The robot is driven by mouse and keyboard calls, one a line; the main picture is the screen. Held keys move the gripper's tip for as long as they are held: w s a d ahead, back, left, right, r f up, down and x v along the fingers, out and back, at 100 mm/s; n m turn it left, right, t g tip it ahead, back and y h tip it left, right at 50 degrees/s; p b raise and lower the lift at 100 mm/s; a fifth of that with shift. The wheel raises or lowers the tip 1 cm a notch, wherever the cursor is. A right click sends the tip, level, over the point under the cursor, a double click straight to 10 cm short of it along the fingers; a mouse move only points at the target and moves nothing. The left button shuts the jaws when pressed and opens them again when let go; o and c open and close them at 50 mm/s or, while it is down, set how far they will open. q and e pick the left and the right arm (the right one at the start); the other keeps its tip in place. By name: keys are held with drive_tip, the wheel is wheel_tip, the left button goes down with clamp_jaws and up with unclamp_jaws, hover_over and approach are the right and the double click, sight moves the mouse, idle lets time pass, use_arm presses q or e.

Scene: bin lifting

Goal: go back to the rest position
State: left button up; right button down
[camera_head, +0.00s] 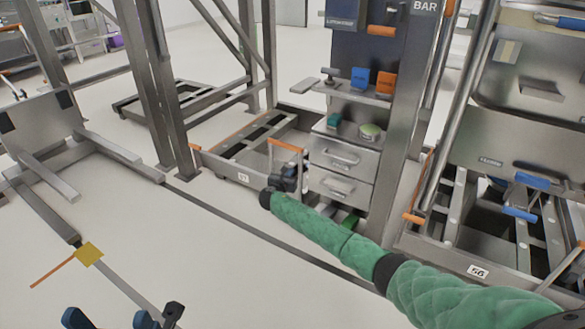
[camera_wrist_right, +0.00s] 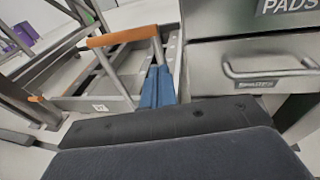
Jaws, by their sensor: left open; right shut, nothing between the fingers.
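My right arm in its green sleeve reaches from the lower right to the middle of the head view. My right gripper (camera_head: 289,176) is at its end, beside a low grey bin (camera_head: 225,168) with an orange handle bar (camera_head: 285,145). In the right wrist view its blue fingers (camera_wrist_right: 157,88) are together with nothing between them. The orange handle (camera_wrist_right: 122,37) shows just beyond and left of them; I cannot tell if they touch its frame. My left gripper (camera_head: 110,319) is at the bottom left edge, partly cut off, with its blue fingers apart and empty.
A grey drawer cabinet (camera_head: 340,172) stands right beside my right gripper; its drawer handle (camera_wrist_right: 270,70) is close in the wrist view. A second metal rack (camera_head: 440,243) stands at the right, near my right arm. The floor (camera_head: 200,255) at the lower middle is clear.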

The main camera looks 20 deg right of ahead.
drive_tip(key=shift+s+a, duration=0.2)
drive_tip(key=shift+s, duration=0.05)
